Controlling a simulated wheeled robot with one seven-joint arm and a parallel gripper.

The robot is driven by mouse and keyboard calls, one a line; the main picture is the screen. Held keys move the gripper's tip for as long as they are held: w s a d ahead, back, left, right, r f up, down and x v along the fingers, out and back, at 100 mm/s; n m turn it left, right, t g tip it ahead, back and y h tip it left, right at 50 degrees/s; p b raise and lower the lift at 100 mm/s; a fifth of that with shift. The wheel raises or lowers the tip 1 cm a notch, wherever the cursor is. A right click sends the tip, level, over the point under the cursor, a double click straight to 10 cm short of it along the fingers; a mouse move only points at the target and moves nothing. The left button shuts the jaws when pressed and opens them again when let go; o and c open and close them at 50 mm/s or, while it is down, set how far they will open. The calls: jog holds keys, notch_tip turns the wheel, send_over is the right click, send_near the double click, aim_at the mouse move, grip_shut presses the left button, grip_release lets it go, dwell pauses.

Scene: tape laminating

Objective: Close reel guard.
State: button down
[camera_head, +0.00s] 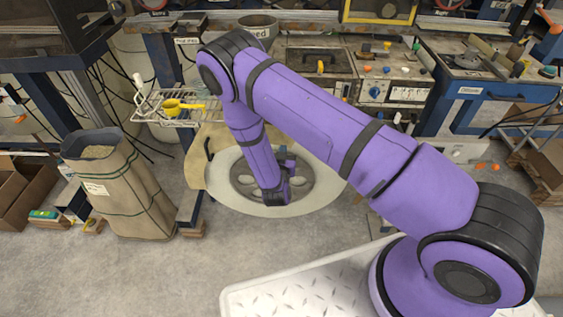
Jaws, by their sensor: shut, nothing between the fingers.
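A large cream reel (238,196) with a grey spoked hub (301,181) lies low in the middle of the picture. A tan panel (198,166) with a black handle (208,149) shows behind and left of the reel; it looks like the reel guard, partly hidden by my arm. I cannot tell its exact angle to the reel. My gripper (276,198) is at the end of my purple arm, over the hub area, apart from the handle. It is shut and empty. Its fingertips are mostly hidden, and I cannot tell whether it touches the reel.
An open paper sack (118,190) stands on the left. A wire rack with a yellow scoop (178,106) is behind the panel's left. A workbench with control panels (393,92) runs along the back. The floor in front of the reel is clear.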

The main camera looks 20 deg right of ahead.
jog(key=shift+x, duration=2.05)
